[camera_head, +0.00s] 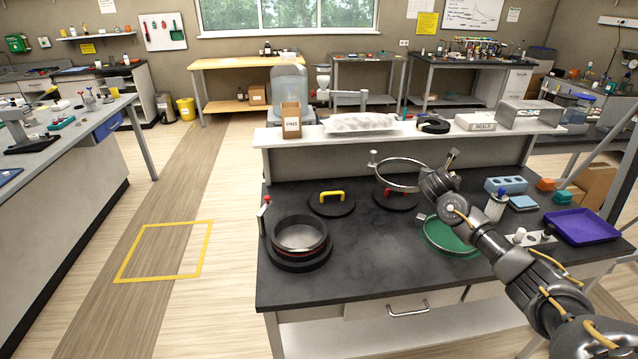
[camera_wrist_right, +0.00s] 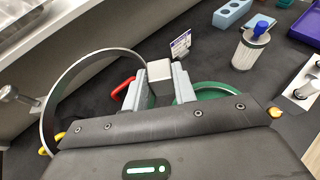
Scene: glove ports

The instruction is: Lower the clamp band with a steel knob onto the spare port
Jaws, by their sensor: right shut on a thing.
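The clamp band (camera_head: 398,187) is a thin steel ring with a steel knob (camera_head: 372,154) on its far left side. My right gripper (camera_head: 425,183) is shut on the band's block at its right side and holds it in the air above the back of the dark bench. In the right wrist view the band (camera_wrist_right: 48,103) sweeps left from my fingers (camera_wrist_right: 160,84), with the knob (camera_wrist_right: 8,93) at far left. A round dark port (camera_head: 300,238) with a raised collar stands at the bench's left; a red-tipped post (camera_head: 265,214) is beside it. My left gripper is out of view.
A black lid with a yellow handle (camera_head: 331,204) and one with a red handle (camera_head: 395,200) lie behind the port. A green round dish (camera_head: 450,238), a purple tray (camera_head: 580,226) and a blue block (camera_head: 505,185) are at the right. The front middle of the bench is clear.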

